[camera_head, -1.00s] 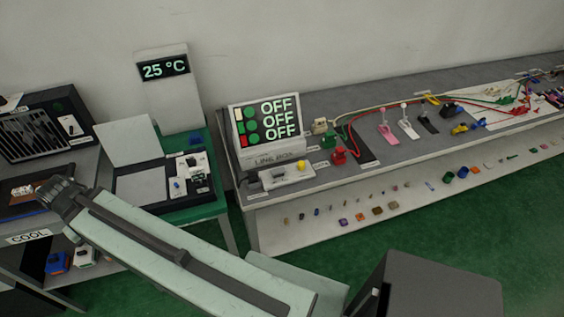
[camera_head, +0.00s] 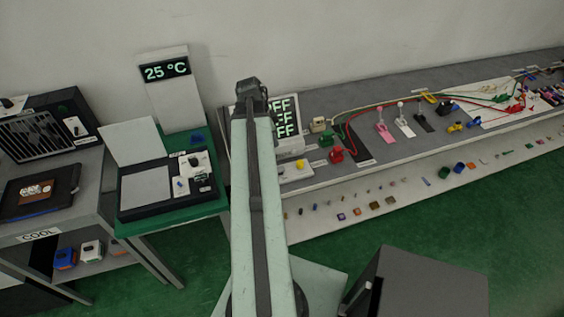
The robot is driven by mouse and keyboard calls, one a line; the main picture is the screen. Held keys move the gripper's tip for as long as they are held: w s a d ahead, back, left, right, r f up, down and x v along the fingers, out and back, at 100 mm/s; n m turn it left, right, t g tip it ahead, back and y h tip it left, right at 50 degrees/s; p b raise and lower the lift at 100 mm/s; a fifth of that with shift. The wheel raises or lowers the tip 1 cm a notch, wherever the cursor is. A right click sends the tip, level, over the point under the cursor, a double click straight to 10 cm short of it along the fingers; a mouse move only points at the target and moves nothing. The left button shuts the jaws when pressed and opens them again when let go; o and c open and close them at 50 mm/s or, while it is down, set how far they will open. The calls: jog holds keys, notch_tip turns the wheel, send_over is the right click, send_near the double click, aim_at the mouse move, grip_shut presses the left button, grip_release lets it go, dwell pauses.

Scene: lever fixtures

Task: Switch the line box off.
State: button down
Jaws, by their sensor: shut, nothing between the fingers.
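The line box (camera_head: 291,147) stands on the left end of the long grey bench. My gripper (camera_head: 250,88) is shut and empty, in front of the screen's left part in the picture. I cannot tell how far it is from the box.
Red and green clips with wires (camera_head: 337,154) lie right of the box. Pink and white levers (camera_head: 383,124) stand farther right. A green table (camera_head: 150,226) with a 25 °C display (camera_head: 167,70) is at left. Small parts lie on the lower shelf (camera_head: 330,222).

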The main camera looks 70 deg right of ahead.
aim_at(283, 168)
jog(key=b+x, duration=0.9)
jog(key=w+b+x, duration=0.1)
jog(key=b+x, duration=0.3)
jog(key=x, duration=0.1)
jog(key=shift+a+f+b, duration=0.2)
jog(key=shift+a+b, duration=0.2)
jog(key=shift+r, duration=0.1)
jog(key=shift+s+d+f+t+y, duration=0.15)
jog(key=shift+f+t+y, duration=0.15)
jog(key=shift+r, duration=0.1)
jog(key=shift+w+a+r+p, duration=0.25)
jog(key=shift+w+a+p, duration=0.1)
jog(key=shift+w+a, duration=0.25)
